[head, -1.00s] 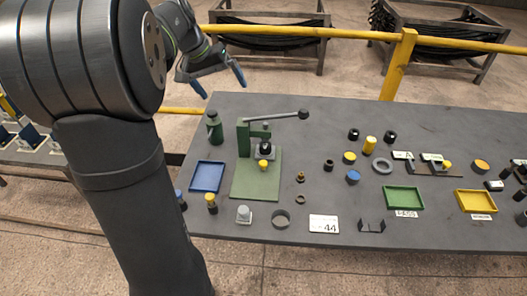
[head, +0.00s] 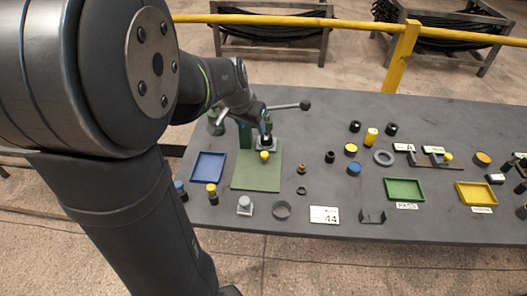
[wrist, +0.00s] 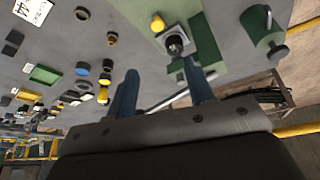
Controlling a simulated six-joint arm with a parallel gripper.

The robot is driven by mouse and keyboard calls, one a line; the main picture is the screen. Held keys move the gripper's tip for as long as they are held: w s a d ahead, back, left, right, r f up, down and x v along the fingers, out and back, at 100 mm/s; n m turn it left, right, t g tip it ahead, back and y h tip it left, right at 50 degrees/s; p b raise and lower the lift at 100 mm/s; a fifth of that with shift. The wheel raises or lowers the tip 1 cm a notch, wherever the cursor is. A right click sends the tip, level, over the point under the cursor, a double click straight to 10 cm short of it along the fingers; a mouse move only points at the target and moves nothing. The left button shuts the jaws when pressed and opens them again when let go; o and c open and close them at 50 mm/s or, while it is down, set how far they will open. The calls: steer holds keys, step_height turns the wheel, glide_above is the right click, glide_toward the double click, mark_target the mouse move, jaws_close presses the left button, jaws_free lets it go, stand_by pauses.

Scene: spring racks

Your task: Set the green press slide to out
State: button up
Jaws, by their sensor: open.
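The green press has a flat green base (head: 258,172) at the left of the table. Its green upright (head: 245,135) is partly hidden behind my arm in the head view. On the base sits a grey slide block with a yellow knob (head: 264,156) at its front; a black-topped part (wrist: 174,42) stands on the block in the wrist view. My gripper (wrist: 158,68) is open and empty, with its two blue fingers apart. It hangs over the press's rear part, behind the yellow knob in the head view. The yellow knob (wrist: 157,23) lies beyond the fingertips in the wrist view, with no visible contact.
The press lever (head: 290,106) with a black ball end sticks out right, close to my gripper. A green cylinder (wrist: 262,25) stands beside the press. A blue tray (head: 207,168) lies left of the base. Small pegs and rings stand to the right.

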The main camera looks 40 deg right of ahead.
mark_target(264, 154)
steer(key=x, duration=1.8)
steer(key=shift+s+a, duration=0.15)
steer(key=shift+s, duration=0.15)
